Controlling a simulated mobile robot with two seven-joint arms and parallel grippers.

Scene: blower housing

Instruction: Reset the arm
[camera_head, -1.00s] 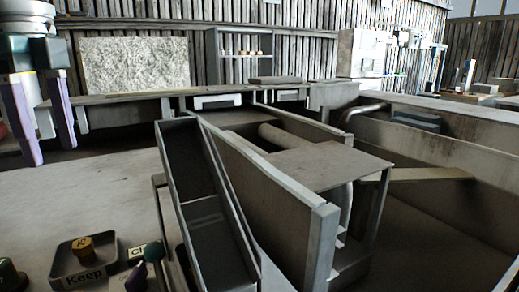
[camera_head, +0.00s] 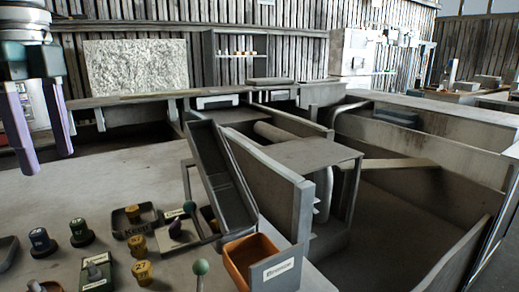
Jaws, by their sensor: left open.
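My left gripper (camera_head: 45,130) hangs at the upper left in the head view. Its two long purple fingers point down and stand apart, with nothing between them. It is over the left part of the grey table (camera_head: 110,190), away from the small parts at the bottom. My right gripper is not in view.
Dark knobs (camera_head: 80,233) and yellow knobs (camera_head: 142,271) stand at the lower left beside a Keep tray (camera_head: 134,219). An orange bin (camera_head: 250,258) is at the bottom middle. A tilted grey chute (camera_head: 219,176) rises behind it. The table's middle left is clear.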

